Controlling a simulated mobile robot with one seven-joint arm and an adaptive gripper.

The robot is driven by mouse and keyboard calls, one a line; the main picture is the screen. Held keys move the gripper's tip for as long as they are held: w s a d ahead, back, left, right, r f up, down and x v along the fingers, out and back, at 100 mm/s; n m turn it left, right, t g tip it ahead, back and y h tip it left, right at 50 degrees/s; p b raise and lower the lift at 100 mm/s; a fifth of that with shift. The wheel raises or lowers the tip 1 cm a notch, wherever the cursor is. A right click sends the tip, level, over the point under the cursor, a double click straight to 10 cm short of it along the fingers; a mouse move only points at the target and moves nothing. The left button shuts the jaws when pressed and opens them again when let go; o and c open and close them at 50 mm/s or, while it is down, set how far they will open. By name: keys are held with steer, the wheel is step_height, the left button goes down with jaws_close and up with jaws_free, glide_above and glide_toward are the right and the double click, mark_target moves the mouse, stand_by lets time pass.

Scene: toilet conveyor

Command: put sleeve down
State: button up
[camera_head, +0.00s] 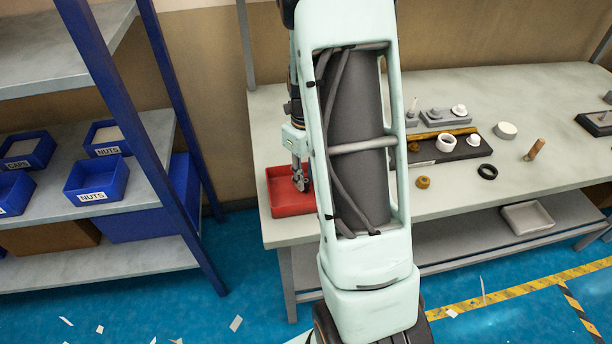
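My gripper (300,183) points down at or just above the red tray (291,209) on the left end of the workbench. Its fingers are small and partly beside my arm, so I cannot tell whether they are open or shut, or whether they hold anything. No part is clearly a sleeve. My arm hides the middle-left of the bench and the tray's right side.
Grey fixtures (436,118) are behind. A blue-framed shelf with blue bins (97,176) is at left. The bench's right front is clear.

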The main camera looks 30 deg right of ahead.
mark_target(306, 181)
step_height(306, 181, up, 12)
stand_by(0.4)
stand_by(0.3)
